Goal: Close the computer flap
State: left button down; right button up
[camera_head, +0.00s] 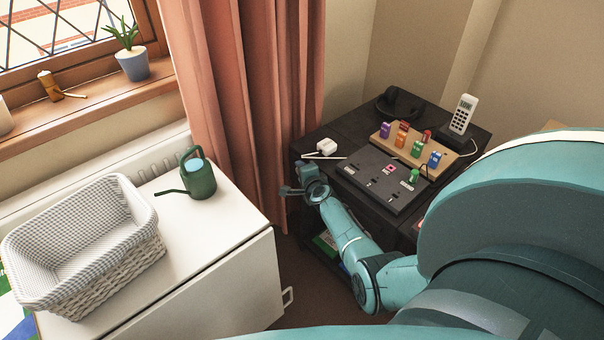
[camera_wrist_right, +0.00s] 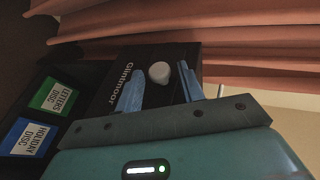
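My right gripper (camera_head: 289,188) is at the left front corner of the dark desk in the head view, with its arm coming in from the right. In the right wrist view its two blue fingers (camera_wrist_right: 160,92) are apart. A dark panel marked "Glintmoor" (camera_wrist_right: 118,86) lies just beyond them, with a round white knob (camera_wrist_right: 159,72) showing between the fingers. This looks like part of the computer; I cannot tell how far its flap stands open, or whether a finger touches it. My left gripper is not in view.
The dark desk (camera_head: 325,135) bears a switch board (camera_head: 370,185), coloured blocks and a phone (camera_head: 462,114). A curtain (camera_head: 245,90) hangs close by. A white cabinet (camera_head: 225,235) holds a basket (camera_head: 90,270) and watering can (camera_head: 199,178).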

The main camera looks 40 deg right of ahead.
jog(key=shift+o, duration=0.8)
pick_arm(q)
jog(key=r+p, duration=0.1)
jog(key=p, duration=0.1)
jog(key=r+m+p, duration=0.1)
jog(key=p, duration=0.2)
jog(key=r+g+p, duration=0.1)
jog(key=p, duration=0.2)
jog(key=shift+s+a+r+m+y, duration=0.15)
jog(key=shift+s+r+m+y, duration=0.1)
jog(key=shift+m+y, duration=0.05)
pick_arm(e)
jog(key=v, duration=1.3)
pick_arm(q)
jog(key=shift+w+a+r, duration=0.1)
